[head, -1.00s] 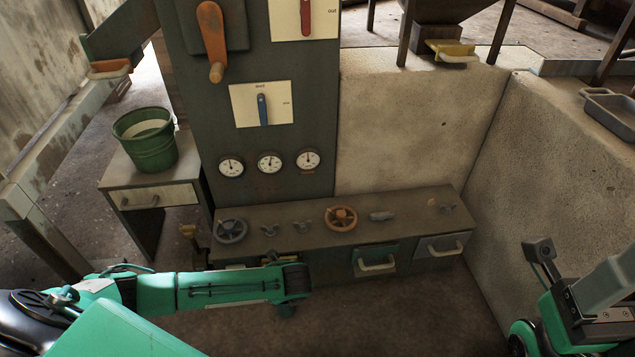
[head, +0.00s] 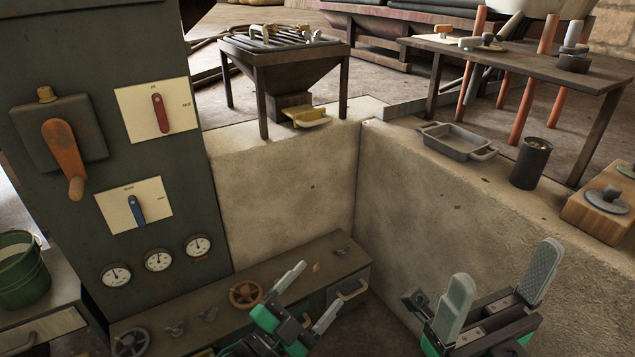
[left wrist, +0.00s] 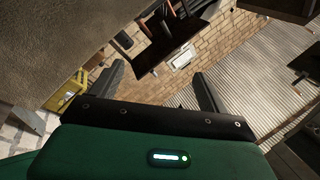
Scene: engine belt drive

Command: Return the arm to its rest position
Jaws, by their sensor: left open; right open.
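My left gripper (head: 320,283) is open and empty in the head view, its two grey fingers pointing up and right in front of the low bench. In the left wrist view its dark fingers (left wrist: 160,70) stand apart with nothing between them. My right gripper (head: 507,265) is open and empty at the lower right, in front of the concrete wall (head: 450,215), fingers pointing up. Most of both arms is out of the picture.
The low bench (head: 215,285) carries an orange handwheel (head: 245,293) and several small valves. A dark control panel (head: 60,210) with levers and gauges stands left. A grey tray (head: 458,143) and a dark cup (head: 530,163) sit on the wall ledge.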

